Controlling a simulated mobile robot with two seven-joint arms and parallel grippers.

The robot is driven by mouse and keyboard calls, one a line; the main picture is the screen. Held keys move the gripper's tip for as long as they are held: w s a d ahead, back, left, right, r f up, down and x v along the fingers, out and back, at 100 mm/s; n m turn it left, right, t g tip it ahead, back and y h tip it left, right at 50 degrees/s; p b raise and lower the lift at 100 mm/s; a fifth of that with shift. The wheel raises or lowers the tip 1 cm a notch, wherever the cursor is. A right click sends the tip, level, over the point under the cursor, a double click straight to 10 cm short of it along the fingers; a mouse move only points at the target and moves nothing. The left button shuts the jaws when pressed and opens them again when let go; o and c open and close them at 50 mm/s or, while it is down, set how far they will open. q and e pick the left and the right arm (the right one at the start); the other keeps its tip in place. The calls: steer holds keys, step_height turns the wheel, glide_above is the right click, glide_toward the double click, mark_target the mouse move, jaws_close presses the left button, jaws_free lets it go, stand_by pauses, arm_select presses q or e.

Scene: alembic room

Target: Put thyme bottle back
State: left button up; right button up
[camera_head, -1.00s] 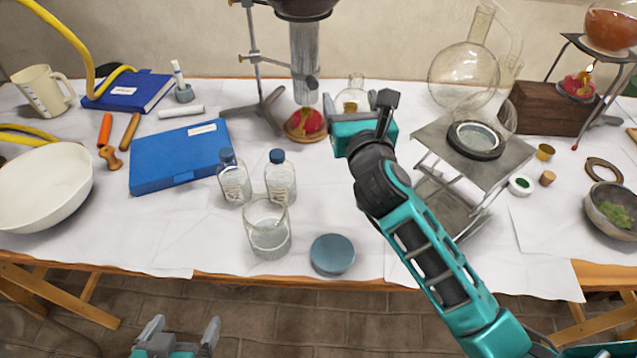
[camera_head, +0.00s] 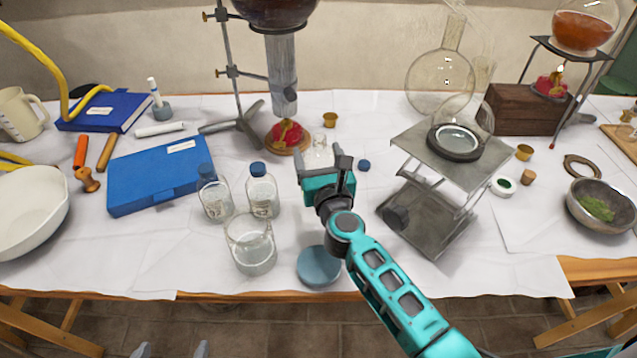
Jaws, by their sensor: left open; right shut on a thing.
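My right gripper (camera_head: 322,168) is shut on a clear glass bottle (camera_head: 320,150), partly hidden behind the jaws; I cannot read a label or tell whether its base touches the table. Two clear bottles with blue caps (camera_head: 215,197) (camera_head: 262,192) stand side by side to the left of it. A loose blue cap (camera_head: 364,165) lies on the table just right of the gripper. My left gripper (camera_head: 170,350) is open and empty at the bottom edge, with only its fingertips showing.
A glass beaker (camera_head: 250,245) and a round blue lid (camera_head: 319,266) are near the front edge. A blue case (camera_head: 155,180) lies left of the bottles. The burner (camera_head: 287,135) and its stand are behind. A metal stand (camera_head: 450,150) is on the right. Free cloth lies between beaker and gripper.

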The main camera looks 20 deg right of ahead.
step_height(320, 180, down, 3)
steer(key=shift+r+b, duration=0.2)
steer(key=shift+b, duration=0.2)
arm_select(q)
steer(key=shift+w+a+f+b, duration=0.1)
steer(key=shift+f+b, duration=1.2)
steer(key=shift+f, duration=1)
arm_select(e)
steer(key=shift+f, duration=2.05)
steer(key=shift+f, duration=0.2)
steer(key=o, duration=1.4)
steer(key=shift+c, duration=0.2)
arm_select(q)
steer(key=shift+f, duration=0.15)
